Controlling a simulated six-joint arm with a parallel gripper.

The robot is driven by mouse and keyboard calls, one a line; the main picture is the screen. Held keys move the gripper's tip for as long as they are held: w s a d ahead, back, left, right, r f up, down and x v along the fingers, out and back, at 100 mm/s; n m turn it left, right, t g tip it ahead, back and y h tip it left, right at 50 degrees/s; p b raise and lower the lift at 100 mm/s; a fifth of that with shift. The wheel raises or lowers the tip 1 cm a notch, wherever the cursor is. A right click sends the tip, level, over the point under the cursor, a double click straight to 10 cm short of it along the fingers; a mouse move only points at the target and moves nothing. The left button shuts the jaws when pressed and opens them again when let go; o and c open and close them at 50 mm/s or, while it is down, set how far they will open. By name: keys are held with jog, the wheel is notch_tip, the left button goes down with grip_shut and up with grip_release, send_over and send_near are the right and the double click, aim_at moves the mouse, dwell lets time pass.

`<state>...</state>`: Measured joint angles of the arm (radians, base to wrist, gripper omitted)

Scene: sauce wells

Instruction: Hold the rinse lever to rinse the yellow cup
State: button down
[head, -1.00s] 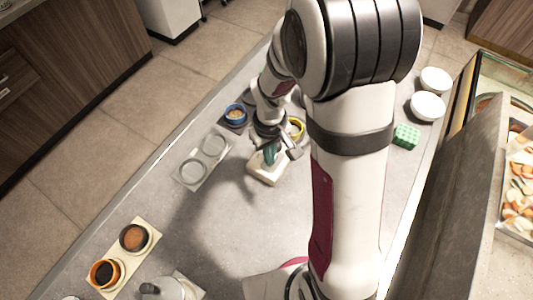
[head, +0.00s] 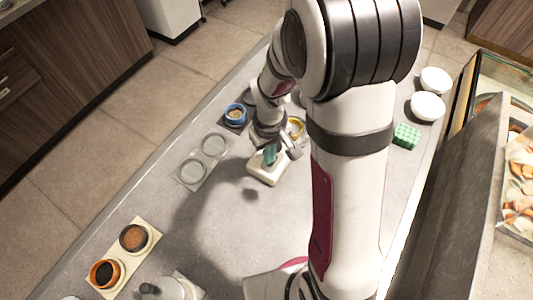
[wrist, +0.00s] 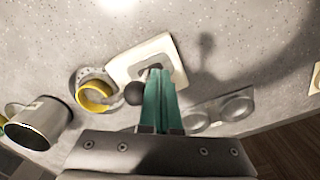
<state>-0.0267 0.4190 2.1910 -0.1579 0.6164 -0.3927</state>
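The yellow cup (wrist: 93,95) sits in a round pale holder in the wrist view, left of the white lever base (wrist: 128,62). It also shows in the head view (head: 297,127), partly behind my arm. A dark round knob (wrist: 134,93), seemingly the rinse lever's, is just left of my fingers. My gripper (wrist: 155,74) has its teal fingers together, tips down at the dark slot of the base. In the head view my gripper (head: 269,158) is over the white base (head: 267,177). I cannot tell whether anything is between the fingers.
A blue cup (head: 235,115) stands on a dark holder behind. An empty two-well plate (head: 181,183) is to the left. A tray (head: 145,256) with two filled cups is nearer. White bowls (head: 427,107) and a green block (head: 406,136) are at right.

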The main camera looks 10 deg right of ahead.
jog(key=shift+a, duration=0.1)
dwell(0.3)
jog(key=s+a, duration=0.3)
jog(key=s, duration=0.1)
notch_tip(320, 180, up, 8)
jog(key=shift+w+a, duration=0.2)
jog(key=shift+w, duration=0.05)
dwell(0.3)
jog(key=s+r+m+y, duration=0.1)
jog(key=s+r+m, duration=0.2)
jog(key=s, duration=0.4)
jog(key=s+r+m, duration=0.3)
jog(key=s+m, duration=0.2)
jog(key=s, duration=0.3)
jog(key=shift+s+d+r+m+y, duration=0.2)
jog(key=shift+d+r+m+y, duration=0.15)
jog(key=shift+d+y, duration=0.1)
